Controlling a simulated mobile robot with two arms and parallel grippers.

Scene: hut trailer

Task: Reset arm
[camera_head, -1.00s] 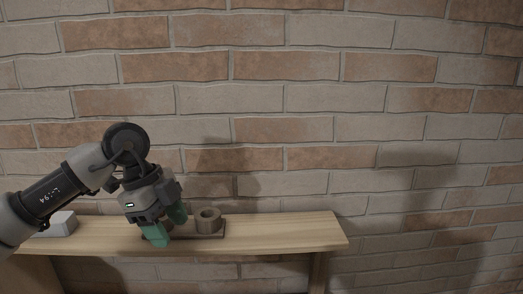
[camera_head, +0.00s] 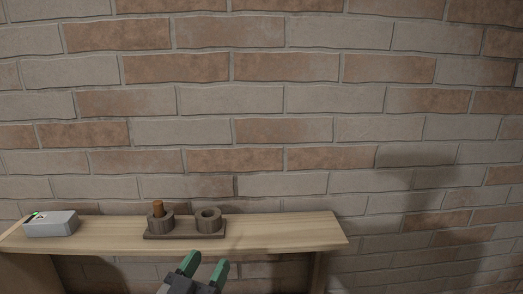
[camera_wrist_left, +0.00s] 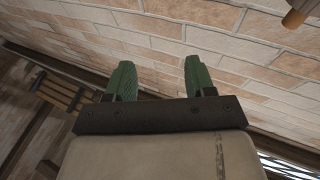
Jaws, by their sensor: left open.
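My left gripper (camera_head: 205,268) is at the bottom of the head view, in front of the wooden shelf and below its top. Its two green fingers are apart with nothing between them. They also show in the left wrist view (camera_wrist_left: 158,80), spread and empty against the brick wall. My right gripper is in neither view.
A wooden shelf (camera_head: 285,232) runs along the brick wall (camera_head: 300,130). On it stand a dark tray (camera_head: 185,235) with two round holders, the left one (camera_head: 160,221) with a brown peg (camera_head: 158,207) upright in it, the right one (camera_head: 208,220) empty. A grey box (camera_head: 52,225) stands at left.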

